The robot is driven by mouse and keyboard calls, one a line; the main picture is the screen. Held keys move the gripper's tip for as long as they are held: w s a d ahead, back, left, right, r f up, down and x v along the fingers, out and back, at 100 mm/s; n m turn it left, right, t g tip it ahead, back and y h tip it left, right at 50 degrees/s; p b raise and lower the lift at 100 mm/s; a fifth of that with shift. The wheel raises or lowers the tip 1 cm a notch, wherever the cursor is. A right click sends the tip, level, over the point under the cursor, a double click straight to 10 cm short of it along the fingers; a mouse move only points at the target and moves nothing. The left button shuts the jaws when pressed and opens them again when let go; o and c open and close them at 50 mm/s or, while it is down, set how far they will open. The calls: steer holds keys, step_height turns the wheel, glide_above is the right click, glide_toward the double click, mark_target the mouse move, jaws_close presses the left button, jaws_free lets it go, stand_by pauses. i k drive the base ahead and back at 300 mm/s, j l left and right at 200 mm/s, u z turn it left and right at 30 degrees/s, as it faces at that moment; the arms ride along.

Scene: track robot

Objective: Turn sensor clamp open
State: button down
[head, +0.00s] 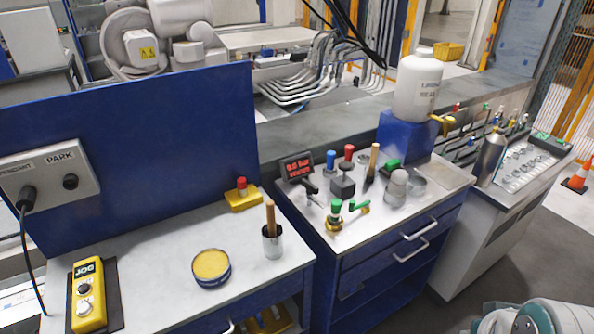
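I cannot tell for sure which part is the sensor clamp. On the middle bench top, a small brass fitting with a green cap (335,215) stands near the front left edge. A short green lever (358,206) sits just right of it. Behind them are a dark block with a red knob (344,182), a blue-capped part (330,160) and a small display with red digits (297,167). Whether any clamp is open or closed is too small to tell. My gripper is not in view; a rounded pale part of my own body shows at the bottom right.
A white bottle (417,85) stands on a blue block (405,136) at the back. A grey-capped cylinder (395,188) and a wooden-handled brush (371,165) crowd the bench. The left bench holds a yellow tin (211,267), a metal cup (272,242) and a yellow JOG box (88,297).

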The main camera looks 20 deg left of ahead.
mark_target(311, 189)
steer(key=i+u, duration=0.4)
steer(key=i+l+u, duration=0.2)
steer(key=i+u, duration=0.2)
